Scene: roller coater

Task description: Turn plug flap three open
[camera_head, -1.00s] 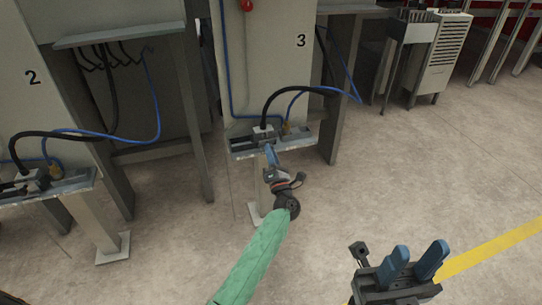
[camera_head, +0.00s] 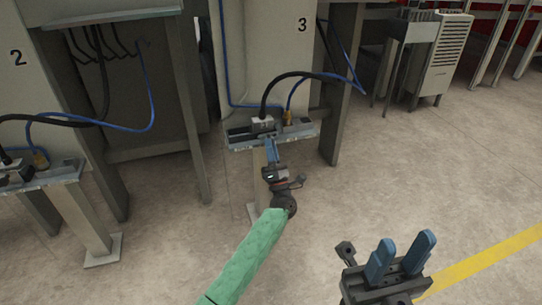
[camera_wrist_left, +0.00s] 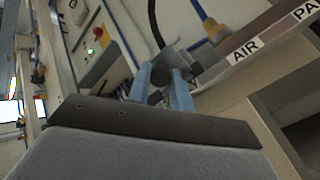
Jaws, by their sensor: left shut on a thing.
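The shelf of station 3 (camera_head: 305,131) carries the grey plug housing (camera_head: 262,124), with a black cable rising from it. My left gripper (camera_head: 270,147) reaches the shelf's front edge below the housing. In the left wrist view, its two blue fingers (camera_wrist_left: 160,88) are shut on a dark rounded piece (camera_wrist_left: 160,75), which I take to be the handle of plug flap three. The fingers hide much of the flap, so its angle cannot be told. My right gripper (camera_head: 401,258) is open and empty above the floor at the lower right.
Station 2's shelf (camera_head: 62,176) with a similar plug stands at the left. A brass fitting with a blue hose (camera_head: 288,117) sits beside the station 3 plug. In the left wrist view, a label strip (camera_wrist_left: 262,43) reads "AIR". The floor in front is clear.

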